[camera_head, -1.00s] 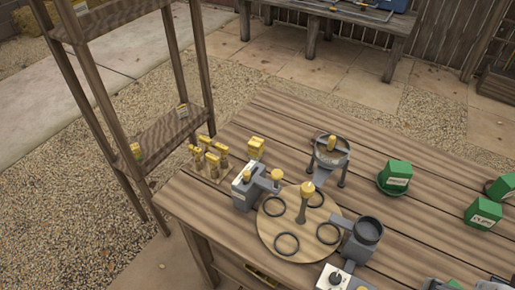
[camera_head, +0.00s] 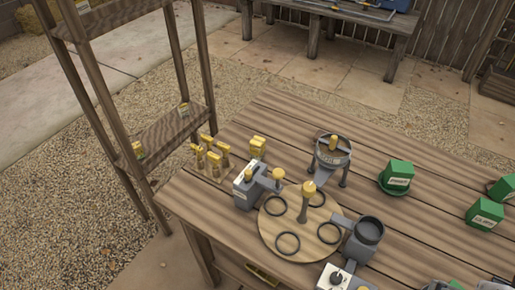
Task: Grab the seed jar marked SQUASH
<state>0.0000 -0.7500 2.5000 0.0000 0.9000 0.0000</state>
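Several green containers with white labels stand on the wooden table. One (camera_head: 398,173) sits on a green round dish (camera_head: 393,188) right of centre. Another green container (camera_head: 484,212) is nearer the right edge, and a third (camera_head: 502,188) is partly cut off by the frame. Their label print is too small to read, so I cannot tell which, if any, says SQUASH. No clear glass jar shows. My gripper is not in view.
On the table (camera_head: 290,115) stand a round wooden board (camera_head: 270,235) with dark rings and a post, a grey device (camera_head: 248,190), a grey cup on an arm (camera_head: 366,236), a three-legged stand (camera_head: 331,152) and yellow-topped pegs (camera_head: 214,160). Wooden shelves (camera_head: 165,140) rise at the left.

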